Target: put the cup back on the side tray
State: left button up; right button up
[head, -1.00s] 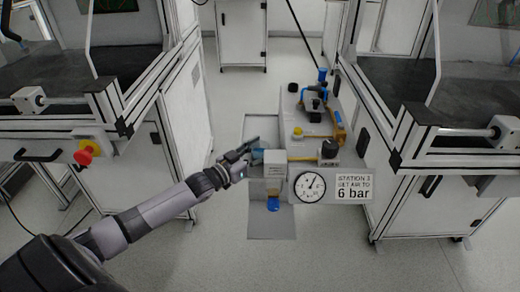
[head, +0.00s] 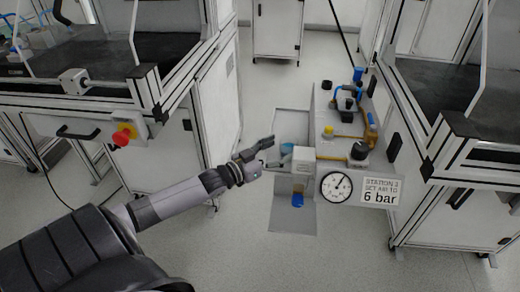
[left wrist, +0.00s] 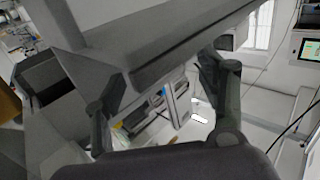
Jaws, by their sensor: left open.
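A small light-blue cup-like thing (head: 287,148) shows in the head view beside the white block of the station. It appears to sit on the grey side tray (head: 291,122), though its base is hard to make out. My left gripper (head: 267,144) is just left of it, open, with a small visible gap between them. In the left wrist view, the two fingers of my left gripper (left wrist: 165,78) are spread apart, and I cannot make out the cup there. My right gripper is not in view.
The station with valves (head: 345,115), a gauge (head: 336,187) and a "6 bar" sign (head: 381,191) stands right of the tray. Framed benches flank it; the left one carries a red stop button (head: 123,137). Open floor lies in front.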

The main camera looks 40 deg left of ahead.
pick_arm(q)
jog(key=p+v, duration=0.1)
jog(key=v, duration=0.6)
jog(key=shift+s+p, duration=0.3)
